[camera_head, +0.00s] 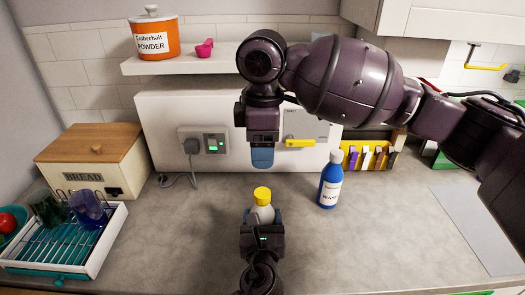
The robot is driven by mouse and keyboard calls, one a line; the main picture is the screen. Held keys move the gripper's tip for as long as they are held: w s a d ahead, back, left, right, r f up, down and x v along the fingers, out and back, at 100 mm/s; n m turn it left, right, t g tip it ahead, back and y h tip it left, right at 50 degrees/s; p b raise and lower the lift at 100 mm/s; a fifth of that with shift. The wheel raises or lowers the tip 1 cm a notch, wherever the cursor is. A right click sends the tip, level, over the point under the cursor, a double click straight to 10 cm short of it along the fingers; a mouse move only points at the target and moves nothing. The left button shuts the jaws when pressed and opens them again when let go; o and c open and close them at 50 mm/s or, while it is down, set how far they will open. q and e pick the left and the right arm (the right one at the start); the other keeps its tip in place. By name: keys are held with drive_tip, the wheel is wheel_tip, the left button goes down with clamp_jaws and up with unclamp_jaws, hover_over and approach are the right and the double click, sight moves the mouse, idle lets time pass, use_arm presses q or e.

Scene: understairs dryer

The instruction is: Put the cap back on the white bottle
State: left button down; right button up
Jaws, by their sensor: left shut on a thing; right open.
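The white bottle (262,213) stands upright on the worktop at the lower middle of the head view. The yellow cap (262,194) sits on top of its neck; I cannot tell how tightly it is seated. My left gripper (261,219) comes from below and is shut on the bottle's body, hiding its lower part. My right gripper (263,158) hangs above and behind the cap in the picture, blue fingertips pointing down. It is open, with nothing seen in it and a gap between it and the cap.
A dish rack (95,262) with glasses and a wooden bread box (97,158) are at left. A wall socket (203,142) with a cable is behind. A shelf (195,60) holds an orange powder tin (154,38). The front worktop is clear.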

use_arm(q)
drive_tip(key=shift+c, duration=0.7)
unclamp_jaws()
drive_tip(key=shift+s, duration=0.1)
drive_tip(key=s, duration=1)
drive_tip(key=shift+s, duration=0.35)
